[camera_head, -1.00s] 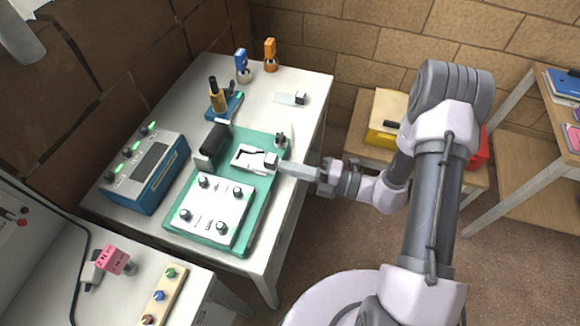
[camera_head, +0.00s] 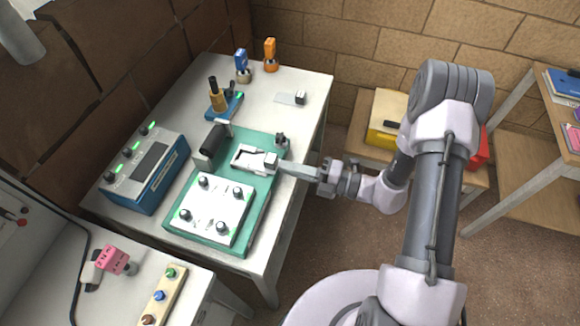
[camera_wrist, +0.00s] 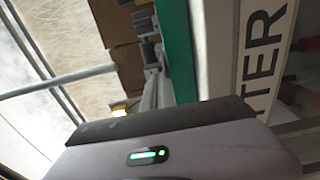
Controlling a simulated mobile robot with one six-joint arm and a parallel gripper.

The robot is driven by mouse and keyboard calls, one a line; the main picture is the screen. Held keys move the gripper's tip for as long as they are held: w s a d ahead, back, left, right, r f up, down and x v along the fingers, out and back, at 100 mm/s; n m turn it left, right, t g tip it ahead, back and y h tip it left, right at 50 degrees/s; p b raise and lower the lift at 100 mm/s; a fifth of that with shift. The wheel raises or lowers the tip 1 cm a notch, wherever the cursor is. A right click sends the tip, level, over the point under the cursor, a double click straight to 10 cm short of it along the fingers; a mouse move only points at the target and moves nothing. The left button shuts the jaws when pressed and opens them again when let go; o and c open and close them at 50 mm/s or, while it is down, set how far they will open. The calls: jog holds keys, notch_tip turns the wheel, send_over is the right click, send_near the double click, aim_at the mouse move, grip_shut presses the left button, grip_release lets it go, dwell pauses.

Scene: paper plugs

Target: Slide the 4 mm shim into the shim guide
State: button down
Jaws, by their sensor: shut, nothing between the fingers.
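A white guide-like fixture (camera_head: 240,160) with a dark slot lies on the teal board (camera_head: 262,190); I take it for the shim guide. A grey block (camera_head: 271,160), which looks like a shim's handle, sits at its right end. My gripper (camera_head: 283,168) reaches in from the right, fingers shut and empty, with its tips at or just beside this block; I cannot tell if they touch. A second pale flat shim (camera_head: 284,98) with a grey block end lies farther back on the white table. Size marks are not readable, and the shim part inside the guide is hard to make out.
A white panel with black knobs (camera_head: 210,208) is on the board's near part. A black roller (camera_head: 213,139) stands left of the guide. A blue device (camera_head: 146,172) with green lights is at the left. Blue and orange tools (camera_head: 270,55) stand at the back.

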jog(key=shift+w+a, duration=0.1)
jog(key=shift+a, duration=0.2)
jog(key=shift+p+v, duration=0.3)
jog(key=shift+v, duration=1.7)
jog(key=p+v, duration=0.3)
jog(key=v, duration=1.5)
jog(key=s+a+r+n+h, duration=0.3)
jog(key=r+n, duration=0.5)
jog(key=n, duration=0.4)
jog(key=s+a+r+n+h+b, duration=0.1)
jog(key=s+a+r+n+h, duration=0.2)
jog(key=r+n+h, duration=0.4)
jog(key=s+a+r+n+h+b, duration=0.1)
jog(key=s+a+r+n+h, duration=0.3)
jog(key=n, duration=1.2)
notch_tip(320, 180, up, 5)
jog(key=shift+a+f+n+h, duration=0.15)
jog(key=shift+a+n+h, duration=0.3)
jog(key=shift+a, duration=0.4)
